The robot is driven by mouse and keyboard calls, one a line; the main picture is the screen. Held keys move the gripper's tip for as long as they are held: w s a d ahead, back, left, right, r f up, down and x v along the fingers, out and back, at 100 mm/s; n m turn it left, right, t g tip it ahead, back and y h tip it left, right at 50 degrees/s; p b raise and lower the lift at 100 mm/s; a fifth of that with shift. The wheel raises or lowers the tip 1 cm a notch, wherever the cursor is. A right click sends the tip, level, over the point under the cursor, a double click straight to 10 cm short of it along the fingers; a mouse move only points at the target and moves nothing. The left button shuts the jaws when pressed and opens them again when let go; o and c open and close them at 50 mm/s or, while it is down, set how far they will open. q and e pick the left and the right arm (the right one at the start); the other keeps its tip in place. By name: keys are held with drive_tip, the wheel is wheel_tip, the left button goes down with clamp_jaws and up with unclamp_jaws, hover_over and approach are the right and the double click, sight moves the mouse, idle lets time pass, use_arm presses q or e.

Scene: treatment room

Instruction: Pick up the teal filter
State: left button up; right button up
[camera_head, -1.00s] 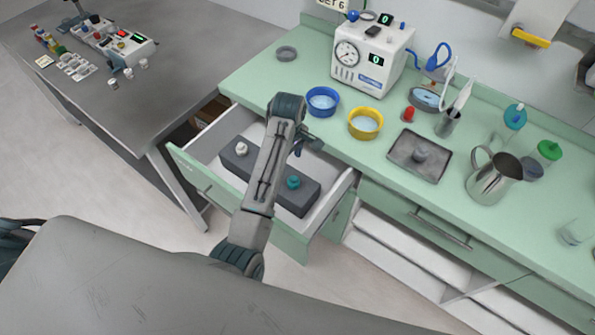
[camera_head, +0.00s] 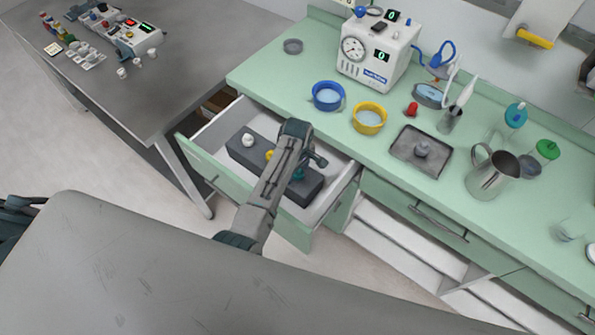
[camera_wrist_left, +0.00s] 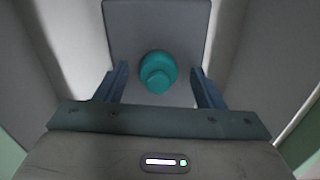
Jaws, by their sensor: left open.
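The teal filter (camera_head: 298,174) sits on a dark grey block (camera_head: 314,187) inside the open drawer (camera_head: 208,136); my left arm partly hides it in the head view. In the left wrist view the teal filter (camera_wrist_left: 158,72) shows whole, round with a smaller knob, on the grey block (camera_wrist_left: 190,18). My left gripper (camera_wrist_left: 161,85) is open, with one finger on each side of the filter in that view and a visible gap to both. In the head view my left gripper (camera_head: 312,160) is above the drawer, near the filter. My right gripper is not seen.
A white filter (camera_head: 248,139) and a partly hidden yellow one (camera_head: 270,154) share the block. The drawer walls stand close around it. The green counter (camera_head: 290,75) behind carries a blue bowl (camera_head: 327,96), a yellow bowl (camera_head: 369,118) and a metal tray (camera_head: 432,162).

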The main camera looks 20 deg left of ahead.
use_arm(q)
drive_tip(key=shift+w+f, duration=0.1)
drive_tip(key=shift+f, duration=0.05)
drive_tip(key=shift+c, duration=0.2)
drive_tip(key=c, duration=1)
